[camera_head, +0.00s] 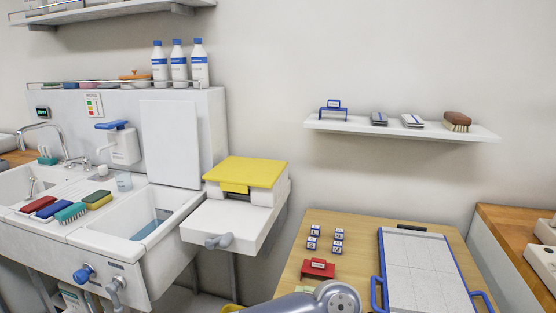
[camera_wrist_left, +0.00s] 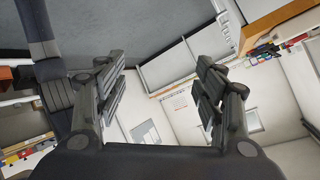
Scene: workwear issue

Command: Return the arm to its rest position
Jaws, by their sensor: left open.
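My left gripper (camera_wrist_left: 158,95) shows in the left wrist view. Its two dark fingers are spread wide apart and nothing is between them. That view is tilted, with shelving and walls of the room far behind the fingers. In the head view a grey rounded link of my arm (camera_head: 335,297) shows at the bottom centre, in front of the wooden table (camera_head: 292,268). No gripper shows in the head view. My right gripper is in neither view.
The table holds small lettered blocks (camera_head: 326,238), a red block (camera_head: 318,268) and a white board with blue handles (camera_head: 424,270). Left of it are a yellow-topped box (camera_head: 245,172) and a sink unit (camera_head: 170,235). A wall shelf (camera_head: 400,130) hangs above.

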